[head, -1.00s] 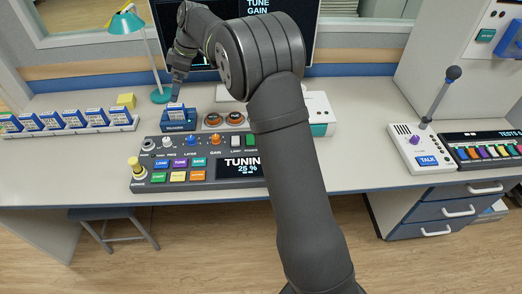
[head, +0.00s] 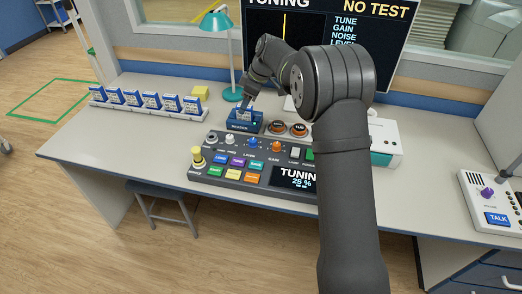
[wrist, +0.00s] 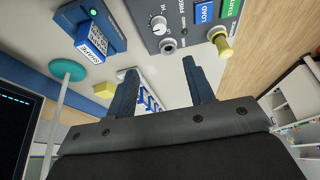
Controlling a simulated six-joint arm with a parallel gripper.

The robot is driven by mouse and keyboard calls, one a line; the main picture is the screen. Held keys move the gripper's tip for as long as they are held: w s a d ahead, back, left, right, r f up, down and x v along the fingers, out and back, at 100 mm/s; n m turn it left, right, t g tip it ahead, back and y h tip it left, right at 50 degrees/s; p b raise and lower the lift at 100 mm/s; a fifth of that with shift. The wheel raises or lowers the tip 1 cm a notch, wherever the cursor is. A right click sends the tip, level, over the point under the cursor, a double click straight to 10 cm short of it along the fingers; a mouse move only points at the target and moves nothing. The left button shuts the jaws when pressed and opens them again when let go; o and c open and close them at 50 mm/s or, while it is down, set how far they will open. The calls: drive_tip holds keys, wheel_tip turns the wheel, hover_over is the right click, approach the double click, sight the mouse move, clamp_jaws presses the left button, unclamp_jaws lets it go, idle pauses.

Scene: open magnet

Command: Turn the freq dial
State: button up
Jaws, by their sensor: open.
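The grey console (head: 228,181) stands on the desk, with a row of knobs along its back edge. The freq dial (head: 231,141) is small in the head view, between a silver jack and the blue layer knob. In the wrist view a white dial (wrist: 158,23) with a printed scale shows near the FREQ lettering, at the top middle. My gripper (head: 244,108) is over the blue reader behind the console, away from the dial. In the wrist view its two fingers (wrist: 160,76) are apart with nothing between them.
The blue reader (head: 238,127) holds a card (wrist: 92,40) near the fingers. A yellow knob (head: 197,157) stands up at the console's left corner. Two round orange-and-black buttons (head: 288,128), a teal lamp (head: 217,21) and a row of blue cards (head: 148,101) are nearby. The console screen (head: 293,178) reads 25 %.

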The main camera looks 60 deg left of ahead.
sight(230, 136)
drive_tip(key=x, duration=1.7)
drive_tip(key=shift+a+f, duration=0.1)
drive_tip(key=shift+f, duration=0.15)
drive_tip(key=c, duration=1)
drive_tip(key=shift+s+m, duration=0.1)
drive_tip(key=shift+m, duration=0.3)
drive_tip(key=m+t, duration=0.1)
drive_tip(key=m, duration=0.1)
drive_tip(key=m+y, duration=0.1)
drive_tip(key=m, duration=0.1)
drive_tip(key=shift+s+m+t, duration=0.15)
drive_tip(key=shift+m+t, duration=0.15)
drive_tip(key=shift+t, duration=0.1)
drive_tip(key=m+t, duration=0.2)
drive_tip(key=m, duration=0.3)
drive_tip(key=shift+s, duration=0.1)
drive_tip(key=shift+m, duration=0.3)
